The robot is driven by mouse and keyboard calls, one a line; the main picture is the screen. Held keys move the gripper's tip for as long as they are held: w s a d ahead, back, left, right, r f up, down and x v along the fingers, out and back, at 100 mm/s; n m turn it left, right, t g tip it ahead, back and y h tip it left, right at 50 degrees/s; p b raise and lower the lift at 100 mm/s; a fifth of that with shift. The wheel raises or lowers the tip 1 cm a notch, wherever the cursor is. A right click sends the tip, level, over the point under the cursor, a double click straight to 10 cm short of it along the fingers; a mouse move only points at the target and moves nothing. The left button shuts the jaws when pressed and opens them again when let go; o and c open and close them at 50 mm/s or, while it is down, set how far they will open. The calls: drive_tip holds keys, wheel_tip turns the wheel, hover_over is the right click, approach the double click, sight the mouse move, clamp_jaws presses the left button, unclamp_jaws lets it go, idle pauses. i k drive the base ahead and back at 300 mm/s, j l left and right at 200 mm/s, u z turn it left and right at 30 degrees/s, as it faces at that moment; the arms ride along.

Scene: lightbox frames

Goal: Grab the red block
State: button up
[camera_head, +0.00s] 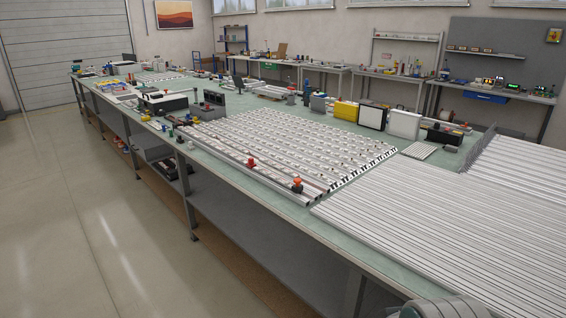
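Two small red pieces are near the front edge of the long workbench (262,228). One orange-red piece (297,183) is on the pale rails close to the bench's front edge. A second red piece (250,162) is farther back and to the left along the same rails. Both are too small to tell whether either is a plain block. A grey rounded part at the bottom right edge may be part of my arm. My gripper's fingers are not in view.
Rows of white slotted rails (300,135) cover the bench middle, and long ribbed profiles (450,215) fill its right. A yellow case (345,110) and a white panel (405,123) stand behind. A lower shelf (270,228) runs underneath. The floor (80,220) at left is clear.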

sight(250, 164)
drive_tip(key=i+j+z, duration=0.6)
drive_tip(key=j+z, duration=0.25)
drive_tip(key=i+j, duration=0.15)
drive_tip(key=j, duration=0.25)
drive_tip(key=i+j+z, duration=0.15)
drive_tip(key=j, duration=0.25)
drive_tip(key=i+j, duration=0.1)
drive_tip(key=j, duration=0.3)
drive_tip(key=i+j+z, duration=0.15)
drive_tip(key=j, duration=0.25)
drive_tip(key=i+j, duration=0.1)
drive_tip(key=j, duration=0.3)
drive_tip(key=i+j, duration=0.1)
drive_tip(key=j, duration=0.3)
drive_tip(key=i+j, duration=0.1)
drive_tip(key=j, duration=0.3)
drive_tip(key=i+j, duration=0.15)
drive_tip(key=j, duration=0.25)
drive_tip(key=i+j, duration=0.1)
drive_tip(key=j, duration=0.3)
drive_tip(key=i+j+z, duration=0.1)
drive_tip(key=j, duration=0.3)
